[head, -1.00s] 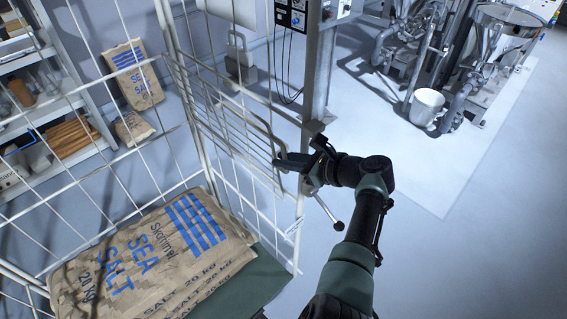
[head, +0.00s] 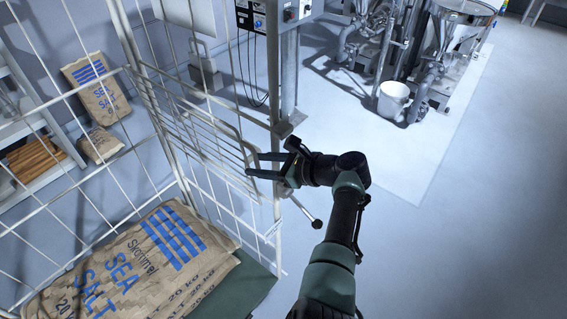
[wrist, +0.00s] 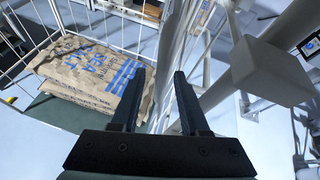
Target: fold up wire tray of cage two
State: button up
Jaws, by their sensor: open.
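The wire tray (head: 188,120) is a white, round-cornered panel of close parallel wires on the far right side of the white wire cage (head: 142,48). Its exact tilt is hard to tell. My gripper (head: 253,164) is open at the tray's near right end. Its two fingers are spread apart there, with nothing clearly held between them. Whether they touch the tray is unclear. In the wrist view the open fingers (wrist: 159,74) point toward the cage, with pale wires just right of the fingertips.
Stacked sea salt sacks (head: 140,262) lie in the cage on a green base. More sacks (head: 98,88) stand behind, by a shelf. A grey post (head: 289,75) with a control box is close behind the tray. Machines and a white bucket (head: 393,101) stand back right. Floor at right is clear.

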jog(key=v, duration=1.2)
jog(key=shift+c, duration=0.3)
